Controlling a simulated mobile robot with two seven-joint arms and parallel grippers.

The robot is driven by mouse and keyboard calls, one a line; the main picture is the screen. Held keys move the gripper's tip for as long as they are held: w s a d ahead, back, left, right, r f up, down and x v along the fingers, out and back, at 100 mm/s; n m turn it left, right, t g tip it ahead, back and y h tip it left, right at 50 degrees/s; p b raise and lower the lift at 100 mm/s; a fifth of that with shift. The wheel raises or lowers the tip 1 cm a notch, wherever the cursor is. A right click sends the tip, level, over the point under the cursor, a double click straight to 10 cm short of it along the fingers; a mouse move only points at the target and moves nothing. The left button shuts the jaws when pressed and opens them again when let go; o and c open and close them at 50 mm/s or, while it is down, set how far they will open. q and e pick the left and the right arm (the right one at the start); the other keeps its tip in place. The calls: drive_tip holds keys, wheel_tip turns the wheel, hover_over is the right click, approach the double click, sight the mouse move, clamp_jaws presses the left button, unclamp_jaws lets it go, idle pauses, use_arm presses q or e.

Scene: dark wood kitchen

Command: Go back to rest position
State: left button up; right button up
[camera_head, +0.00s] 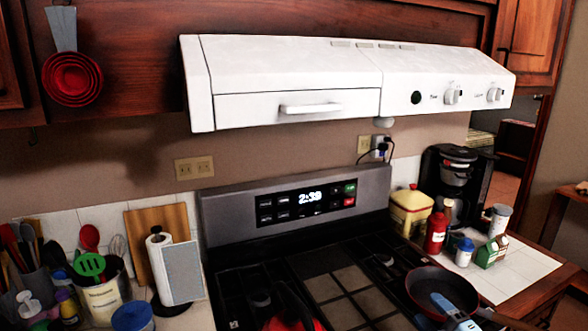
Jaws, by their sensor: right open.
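My right gripper (458,312) shows small at the bottom edge of the head view, partly cut off. Its blue and grey parts are in front of the dark frying pan (425,284). It is open, and I see nothing held in it. I cannot tell from this view whether it touches the pan. My left gripper and arm are not in view.
The pan sits on the stove (330,262) under a white range hood (300,80). A red item (290,322) is cut off at the stove's front. Utensils and a paper towel holder (158,262) crowd the left counter; bottles and a coffee maker (452,175) stand right.

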drive_tip(key=s+a+f+m+g+h+p, duration=0.1)
drive_tip(key=s+a+f+m, duration=0.4)
drive_tip(key=s, duration=0.9)
drive_tip(key=s+a+f+m+g+h+p, duration=0.1)
drive_tip(key=s+a+f+m+g+h, duration=0.2)
drive_tip(key=s+f+m, duration=0.8)
wheel_tip(320, 180, down, 5)
drive_tip(key=s+a+g, duration=0.2)
drive_tip(key=g, duration=0.1)
drive_tip(key=shift+s+a+h, duration=0.2)
drive_tip(key=shift+s+h, duration=0.2)
drive_tip(key=shift+r, duration=0.1)
